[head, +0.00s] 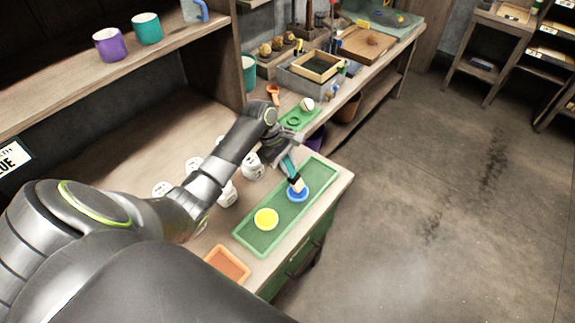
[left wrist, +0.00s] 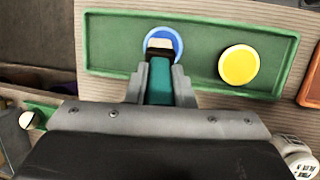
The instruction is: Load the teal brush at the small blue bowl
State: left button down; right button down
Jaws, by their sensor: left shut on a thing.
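The teal brush (head: 290,168) is held in my left gripper (head: 283,156), which is shut on its handle. The brush points down, with its pale bristle tip at the small blue bowl (head: 304,195). In the left wrist view the teal brush (left wrist: 160,82) runs forward between the fingers of my left gripper (left wrist: 159,92). Its bristles overlap the blue bowl (left wrist: 179,44) there. I cannot tell whether the bristles touch the bowl's inside. The bowl sits on a green tray (head: 247,237). My right gripper is not in view.
A yellow bowl (head: 266,219) sits on the same green tray, nearer to me. An orange tray (head: 228,263) lies at the near bench edge. Several white pots (head: 252,166) stand behind the green tray. A shelf with a purple mug (head: 108,45) is at upper left.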

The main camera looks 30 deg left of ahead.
aim_at(287, 159)
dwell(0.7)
pick_arm(q)
jog(key=shift+f, duration=0.45)
dwell(1.2)
jog(key=shift+s+f+p, duration=0.1)
jog(key=shift+s+p, duration=0.05)
jog(key=shift+p, duration=0.4)
dwell(1.3)
notch_tip(287, 159, up, 5)
jog(key=p, duration=0.6)
jog(key=shift+p, duration=0.4)
jog(key=shift+r, duration=1.1)
